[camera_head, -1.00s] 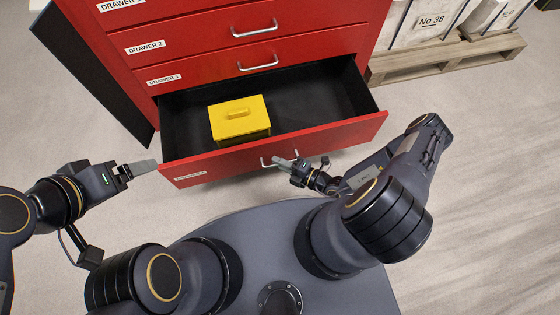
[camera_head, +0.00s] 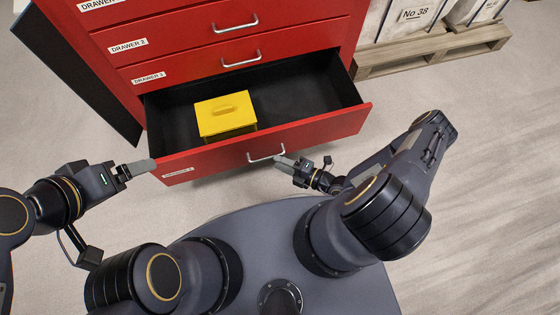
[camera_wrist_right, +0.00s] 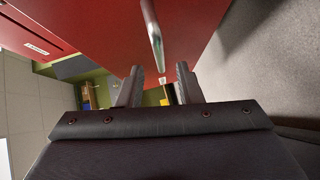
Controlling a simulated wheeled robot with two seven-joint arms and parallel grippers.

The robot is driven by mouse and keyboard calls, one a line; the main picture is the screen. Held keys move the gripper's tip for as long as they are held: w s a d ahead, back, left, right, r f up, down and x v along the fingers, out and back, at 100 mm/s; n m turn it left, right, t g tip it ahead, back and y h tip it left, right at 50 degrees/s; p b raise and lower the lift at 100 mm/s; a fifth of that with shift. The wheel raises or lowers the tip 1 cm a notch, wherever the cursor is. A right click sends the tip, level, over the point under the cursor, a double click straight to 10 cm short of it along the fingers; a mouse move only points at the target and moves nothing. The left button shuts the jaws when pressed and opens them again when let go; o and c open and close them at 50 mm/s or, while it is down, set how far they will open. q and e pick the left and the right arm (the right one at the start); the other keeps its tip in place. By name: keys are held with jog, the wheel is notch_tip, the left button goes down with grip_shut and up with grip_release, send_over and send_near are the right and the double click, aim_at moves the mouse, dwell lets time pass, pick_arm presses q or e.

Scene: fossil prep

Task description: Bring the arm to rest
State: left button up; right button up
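My right gripper (camera_head: 281,160) is at the front of the open bottom drawer (camera_head: 330,128), just right of its metal handle (camera_head: 266,157). In the right wrist view, the two fingers of this gripper (camera_wrist_right: 156,78) stand apart with nothing between them. The handle (camera_wrist_right: 153,35) shows beyond the fingertips there, and they look clear of it. My left gripper (camera_head: 141,167) is at the drawer's left front corner. Its fingertips appear close to or touching the red front; I cannot tell which, nor whether they are open.
A yellow lidded box (camera_head: 226,115) sits in the left part of the black drawer interior. The red cabinet (camera_head: 290,45) has closed drawers above. A wooden pallet (camera_head: 430,55) with white sacks stands at the back right. The floor (camera_head: 490,180) at right is clear.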

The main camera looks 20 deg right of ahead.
pick_arm(q)
jog(key=shift+s+d, duration=0.3)
jog(key=shift+d, duration=0.2)
pick_arm(e)
jog(key=shift+v, duration=0.9)
jog(key=w+d+r+n+g+y, duration=0.1)
jog(key=d+r+n+g, duration=0.3)
jog(key=r+n, duration=0.8)
jog(key=w+d+r+n+g, duration=0.15)
jog(key=r+n+g, duration=0.35)
jog(key=r+n, duration=0.65)
jog(key=s+d+r+n+t+h, duration=0.35)
jog(key=s+r+n+h, duration=0.75)
jog(key=r+n, duration=0.85)
pick_arm(q)
notch_tip(320, 180, up, 33)
jog(key=p, duration=3.3)
pick_arm(e)
notch_tip(320, 180, up, 32)
jog(key=s+n+y, duration=0.1)
jog(key=s, duration=0.1)
jog(key=shift+s+f+y, duration=0.2)
jog(key=shift+y, duration=0.2)
